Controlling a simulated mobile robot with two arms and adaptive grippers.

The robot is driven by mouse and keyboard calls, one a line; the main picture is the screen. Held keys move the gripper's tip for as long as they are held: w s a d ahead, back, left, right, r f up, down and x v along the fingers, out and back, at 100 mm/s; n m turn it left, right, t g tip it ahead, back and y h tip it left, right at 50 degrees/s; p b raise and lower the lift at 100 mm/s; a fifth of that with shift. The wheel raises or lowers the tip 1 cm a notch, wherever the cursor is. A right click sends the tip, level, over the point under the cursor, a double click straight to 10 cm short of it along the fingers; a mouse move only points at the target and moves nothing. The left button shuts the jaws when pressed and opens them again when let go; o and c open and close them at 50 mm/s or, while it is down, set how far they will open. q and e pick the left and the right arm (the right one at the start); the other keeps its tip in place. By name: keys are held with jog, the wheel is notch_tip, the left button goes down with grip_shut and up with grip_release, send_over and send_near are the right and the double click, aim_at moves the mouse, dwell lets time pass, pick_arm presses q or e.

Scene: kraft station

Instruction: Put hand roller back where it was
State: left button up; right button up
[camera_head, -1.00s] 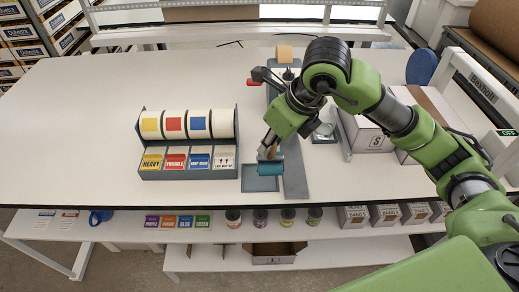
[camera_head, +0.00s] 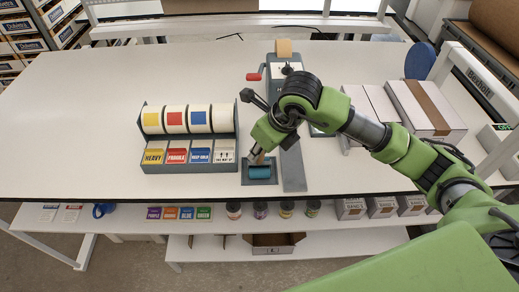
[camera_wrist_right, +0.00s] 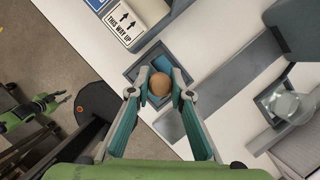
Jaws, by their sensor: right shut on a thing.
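The hand roller has a teal cylinder (camera_head: 260,173) and a tan wooden handle end (camera_wrist_right: 161,84). In the head view it lies over the small grey tray (camera_head: 262,183), just right of the label dispenser. My right gripper (camera_head: 256,157) is shut on the roller's handle from above; in the wrist view its two teal fingers flank the round handle end. The tray rim (camera_wrist_right: 135,72) shows around the fingers in the wrist view. Whether the roller touches the tray floor cannot be told.
The label dispenser (camera_head: 190,134) stands close left of the tray. A grey strip (camera_head: 292,168) from the tape machine (camera_head: 284,71) lies just right of it. Cardboard boxes (camera_head: 425,106) stand at the right. The table's left side is clear.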

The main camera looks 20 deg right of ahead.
jog(key=o, duration=0.9)
jog(key=shift+r+p, duration=0.15)
jog(key=shift+p, duration=0.15)
jog(key=shift+s+d+r, duration=0.1)
jog(key=shift+r, duration=0.2)
jog(key=shift+b+v, duration=1.35)
jog(key=shift+v, duration=4.3)
jog(key=shift+s+f, duration=0.1)
